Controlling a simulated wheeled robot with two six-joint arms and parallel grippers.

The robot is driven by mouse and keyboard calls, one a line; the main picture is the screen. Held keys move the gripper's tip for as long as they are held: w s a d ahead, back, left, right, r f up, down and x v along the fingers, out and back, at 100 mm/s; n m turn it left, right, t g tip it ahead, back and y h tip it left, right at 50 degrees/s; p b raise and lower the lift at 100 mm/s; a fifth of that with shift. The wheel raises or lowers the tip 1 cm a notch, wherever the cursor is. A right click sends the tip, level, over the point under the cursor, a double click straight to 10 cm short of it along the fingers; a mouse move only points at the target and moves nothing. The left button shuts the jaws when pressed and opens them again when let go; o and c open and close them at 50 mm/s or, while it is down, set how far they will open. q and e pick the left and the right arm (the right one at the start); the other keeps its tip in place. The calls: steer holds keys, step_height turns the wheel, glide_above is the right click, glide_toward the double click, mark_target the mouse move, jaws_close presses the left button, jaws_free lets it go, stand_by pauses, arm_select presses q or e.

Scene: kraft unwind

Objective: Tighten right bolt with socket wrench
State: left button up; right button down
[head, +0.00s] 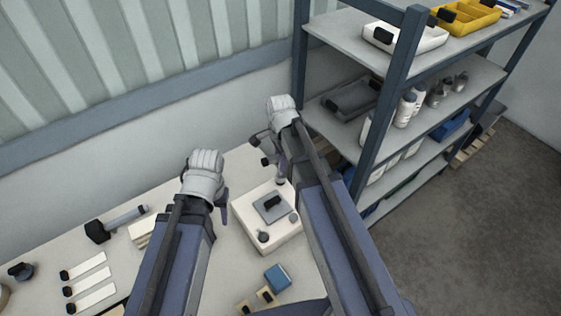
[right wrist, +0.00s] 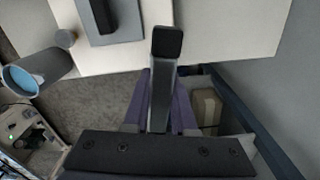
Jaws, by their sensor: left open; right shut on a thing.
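A white block (head: 265,232) on the table carries a grey plate with a black handle (head: 272,203) and round dark bolts, one at its front (head: 263,237) and one at its right (head: 293,217). My right gripper (right wrist: 164,105) is shut on a grey bar with a black end (right wrist: 167,45), which looks like the socket wrench. Its socket end cannot be made out. In the head view this gripper (head: 277,150) is beyond the block's back edge, partly hidden by my arm. My left gripper (head: 222,200) is open and empty, left of the block; its fingers are mostly hidden.
A blue-framed shelf (head: 390,95) with bottles and bins stands close on the right. A black-headed tool (head: 118,223) and several pale strips (head: 90,283) lie on the table at left. A blue box (head: 278,277) lies in front of the block.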

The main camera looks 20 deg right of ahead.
steer(key=shift+m, duration=1.1)
steer(key=shift+m, duration=1.2)
steer(key=shift+f+m, duration=0.1)
steer(key=shift+m, duration=1)
